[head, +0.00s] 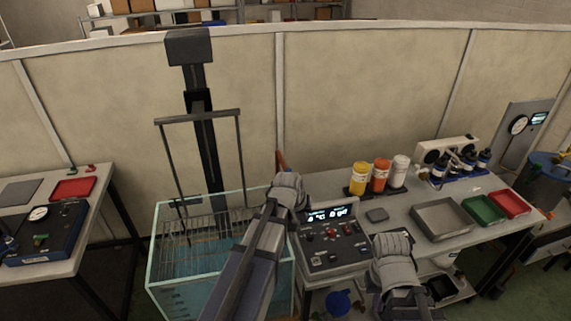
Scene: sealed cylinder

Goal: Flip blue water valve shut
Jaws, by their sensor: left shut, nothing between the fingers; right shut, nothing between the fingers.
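A blue rounded part (339,303) shows low under the front edge of the bench; it may be the blue water valve, but its handle position cannot be made out. My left arm rises from the bottom middle, and its grey joint stands in front of the bench's left end. My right arm comes up to the right of the blue part. The fingers of both grippers do not show; the arm links may hide them. Neither arm visibly touches the blue part.
A glass-walled water tank (170,283) with a wire rack stands left of the bench. A control panel (333,246) with lit displays sits on the bench (403,209). Yellow, orange and white bottles, a grey tray (441,219), and green and red trays stand further right.

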